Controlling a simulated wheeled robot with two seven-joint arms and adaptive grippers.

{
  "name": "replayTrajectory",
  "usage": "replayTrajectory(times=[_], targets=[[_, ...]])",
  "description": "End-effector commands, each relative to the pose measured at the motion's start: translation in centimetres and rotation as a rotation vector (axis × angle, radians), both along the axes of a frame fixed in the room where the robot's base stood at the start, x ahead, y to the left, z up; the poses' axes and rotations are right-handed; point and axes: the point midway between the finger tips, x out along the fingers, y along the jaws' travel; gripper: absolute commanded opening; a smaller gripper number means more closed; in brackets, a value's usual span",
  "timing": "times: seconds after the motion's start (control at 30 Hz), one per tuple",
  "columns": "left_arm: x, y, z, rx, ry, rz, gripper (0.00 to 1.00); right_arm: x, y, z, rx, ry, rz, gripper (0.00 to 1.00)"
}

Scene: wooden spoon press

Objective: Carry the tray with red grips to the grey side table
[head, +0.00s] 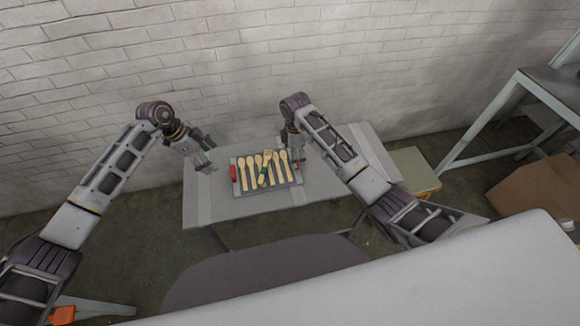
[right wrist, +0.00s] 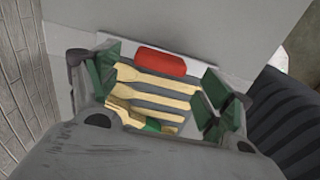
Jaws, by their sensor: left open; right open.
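The grey tray (head: 241,188) lies flat on a grey table and holds several wooden spoons. One spoon (head: 264,170) has a green band and lies askew on the others. The tray's left red grip (head: 233,173) is in clear sight; its right red grip (right wrist: 160,62) shows in the right wrist view and is largely hidden by my right gripper in the head view. My left gripper (head: 208,157) is open and empty, left of the left grip and apart from it. My right gripper (right wrist: 163,84) is open over the tray's right end, its green-padded fingers spread to either side.
The tray's table (head: 320,190) stands near the white brick wall and has bare room around the tray. Another grey table (head: 555,85) stands at the far right, with a cardboard box (head: 525,185) beside it. I cannot tell which is the side table.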

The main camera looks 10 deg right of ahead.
Motion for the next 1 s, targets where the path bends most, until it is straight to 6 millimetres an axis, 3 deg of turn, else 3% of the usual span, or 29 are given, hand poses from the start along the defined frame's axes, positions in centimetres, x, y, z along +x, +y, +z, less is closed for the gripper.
replayTrajectory(times=[0.2, 0.5, 1.0], targets=[[0.0, 0.0, 0.0, 0.0, 0.0, 0.0, 0.8, 0.1, -0.1, 3.5, 0.0, -0.004, -0.001, 0.8], [0.0, 0.0, 0.0, 0.0, 0.0, 0.0, 0.8, 0.1, 0.0, 7.1, 0.0, -0.002, 0.0, 0.8], [0.0, 0.0, 0.0, 0.0, 0.0, 0.0, 0.8, 0.0, 0.0, 8.1, 0.0, 0.0, -0.001, 0.8]])
